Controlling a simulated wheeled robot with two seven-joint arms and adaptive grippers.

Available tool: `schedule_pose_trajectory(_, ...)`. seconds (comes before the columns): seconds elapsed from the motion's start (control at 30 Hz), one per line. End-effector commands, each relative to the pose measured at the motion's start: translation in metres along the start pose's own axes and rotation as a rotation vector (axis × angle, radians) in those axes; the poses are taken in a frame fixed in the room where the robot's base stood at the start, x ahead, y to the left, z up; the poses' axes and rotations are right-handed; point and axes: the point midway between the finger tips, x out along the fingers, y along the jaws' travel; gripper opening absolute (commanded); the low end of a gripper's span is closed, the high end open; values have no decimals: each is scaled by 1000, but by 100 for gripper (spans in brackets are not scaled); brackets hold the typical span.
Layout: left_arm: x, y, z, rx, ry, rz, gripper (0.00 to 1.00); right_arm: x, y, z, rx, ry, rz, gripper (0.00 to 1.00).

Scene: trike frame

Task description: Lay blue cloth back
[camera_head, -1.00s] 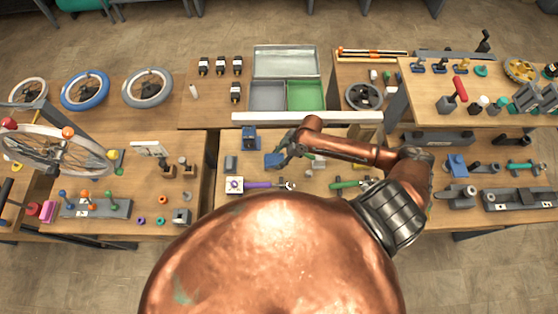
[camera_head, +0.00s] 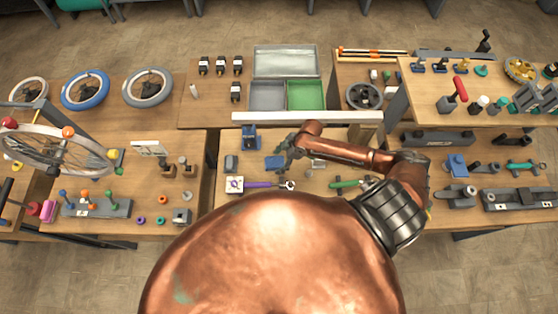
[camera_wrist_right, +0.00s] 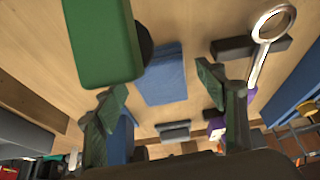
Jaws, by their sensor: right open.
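The blue cloth (camera_head: 275,162) is a small folded pad lying on the middle table in the head view. In the right wrist view the cloth (camera_wrist_right: 163,78) lies flat on the wood, just beyond and between the fingers. My right gripper (camera_head: 288,149) is beside the cloth's right edge in the head view. In the wrist view the right gripper (camera_wrist_right: 163,92) has its fingers wide apart with nothing between them, clear of the cloth as far as shows. My left gripper is in neither view.
A purple-handled tool (camera_head: 262,184) lies in front of the cloth, and a blue-and-dark block (camera_head: 250,137) stands behind it to the left. A pale bar (camera_head: 305,117) runs behind. A ring-ended tool (camera_wrist_right: 272,24) lies near the cloth in the wrist view.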

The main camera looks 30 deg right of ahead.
Motion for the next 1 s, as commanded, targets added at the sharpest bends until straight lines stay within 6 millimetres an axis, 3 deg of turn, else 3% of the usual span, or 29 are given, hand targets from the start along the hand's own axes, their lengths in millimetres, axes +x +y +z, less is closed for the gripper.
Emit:
schedule_pose_trajectory(0.27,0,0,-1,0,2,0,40,-18,0,1,-1,-1,1,65)
schedule_pose_trajectory(0.7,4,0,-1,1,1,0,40,-103,0,1,0,-3,0,65)
schedule_pose_trajectory(1.0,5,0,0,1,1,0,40,-121,0,-1,0,0,-1,65)
